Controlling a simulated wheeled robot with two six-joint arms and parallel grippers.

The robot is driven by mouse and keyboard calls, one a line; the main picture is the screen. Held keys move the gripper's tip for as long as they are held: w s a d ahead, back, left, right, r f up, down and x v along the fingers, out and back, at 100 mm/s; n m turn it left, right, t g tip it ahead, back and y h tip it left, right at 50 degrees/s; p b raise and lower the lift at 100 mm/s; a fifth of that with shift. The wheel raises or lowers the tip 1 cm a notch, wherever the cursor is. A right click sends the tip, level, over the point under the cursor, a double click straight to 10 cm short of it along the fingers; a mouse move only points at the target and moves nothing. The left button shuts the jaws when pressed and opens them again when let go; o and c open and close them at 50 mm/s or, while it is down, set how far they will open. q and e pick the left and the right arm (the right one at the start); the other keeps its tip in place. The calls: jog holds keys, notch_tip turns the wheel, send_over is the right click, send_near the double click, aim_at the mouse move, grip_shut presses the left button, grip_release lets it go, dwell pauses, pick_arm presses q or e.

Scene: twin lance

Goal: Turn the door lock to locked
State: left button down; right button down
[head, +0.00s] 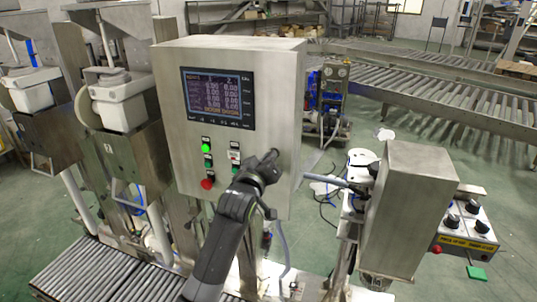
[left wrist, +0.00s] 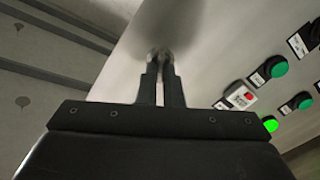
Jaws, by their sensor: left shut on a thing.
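The grey metal control cabinet (head: 235,70) stands in the middle of the head view, with its door facing me. My left gripper (head: 272,157) reaches up from below to the right part of the door, below and right of the screen. In the left wrist view, my left gripper's two dark fingers (left wrist: 161,75) are close together on a small round metal door lock (left wrist: 161,52), shut on it. The cabinet's bare metal face (left wrist: 205,35) lies behind it. The fingers hide most of the lock, so its turn cannot be read. My right gripper is not in view.
The door carries a screen (head: 218,98), lit and dark buttons, and a red button (head: 207,183); green buttons (left wrist: 270,68) sit right of the fingers in the wrist view. A metal box (head: 412,215) and a knob panel (head: 467,222) stand right. Rollers (head: 105,275) lie at lower left.

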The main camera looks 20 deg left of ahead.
pick_arm(q)
jog(key=n+p, duration=0.1)
jog(key=n, duration=0.4)
jog(key=n+p, duration=0.1)
jog(key=n, duration=0.5)
jog(key=shift+a+f, duration=0.1)
jog(key=shift+f, duration=0.1)
jog(key=shift+n, duration=0.4)
jog(key=c, duration=1.6)
grip_release()
